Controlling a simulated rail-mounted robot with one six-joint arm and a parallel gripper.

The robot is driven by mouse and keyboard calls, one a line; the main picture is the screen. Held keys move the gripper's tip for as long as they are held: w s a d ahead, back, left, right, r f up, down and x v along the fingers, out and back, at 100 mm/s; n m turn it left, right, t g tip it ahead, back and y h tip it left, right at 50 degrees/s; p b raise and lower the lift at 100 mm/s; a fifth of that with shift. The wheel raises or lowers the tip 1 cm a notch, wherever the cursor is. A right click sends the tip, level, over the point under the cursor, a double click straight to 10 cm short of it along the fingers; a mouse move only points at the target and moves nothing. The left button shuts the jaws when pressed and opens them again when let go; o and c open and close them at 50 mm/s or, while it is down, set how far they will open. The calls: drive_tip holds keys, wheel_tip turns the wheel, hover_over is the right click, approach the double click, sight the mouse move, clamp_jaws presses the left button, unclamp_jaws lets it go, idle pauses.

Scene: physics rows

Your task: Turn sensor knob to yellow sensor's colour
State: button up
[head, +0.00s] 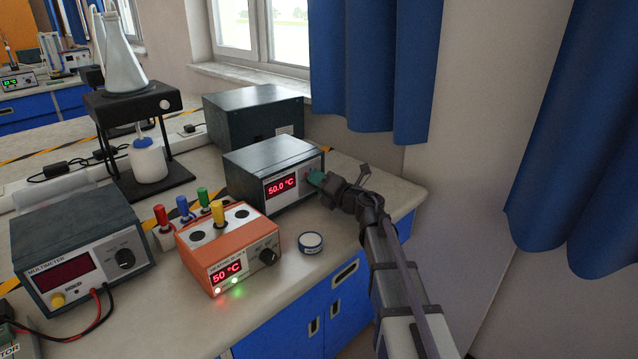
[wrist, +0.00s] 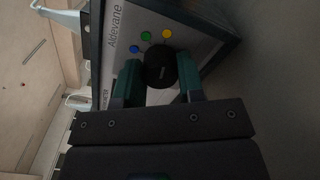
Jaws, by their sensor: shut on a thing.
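The black sensor knob (wrist: 161,68) is on the front panel of a grey thermometer box marked Aldevane. Blue, green and yellow dots (wrist: 167,34) curve around the knob; any other dot is hidden. I cannot make out where the knob points. My gripper (wrist: 159,66) has its green fingers on both sides of the knob, shut on it. In the head view my gripper (head: 316,178) covers the knob at the right of the thermometer (head: 272,165), whose red display reads 50.0 °C. The yellow sensor (head: 218,212) stands upright in the orange heating block (head: 231,250), which shows 50 °C.
Red (head: 161,216), blue (head: 183,205) and green (head: 203,197) sensors stand behind the orange block. A multimeter (head: 75,250) is at left. A dark box (head: 253,113) stands behind the thermometer.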

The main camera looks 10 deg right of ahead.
drive_tip(key=shift+m, duration=0.3)
drive_tip(key=o, duration=0.9)
drive_tip(key=v, duration=1)
drive_tip(key=shift+s+d, duration=0.2)
drive_tip(key=shift+s, duration=0.15)
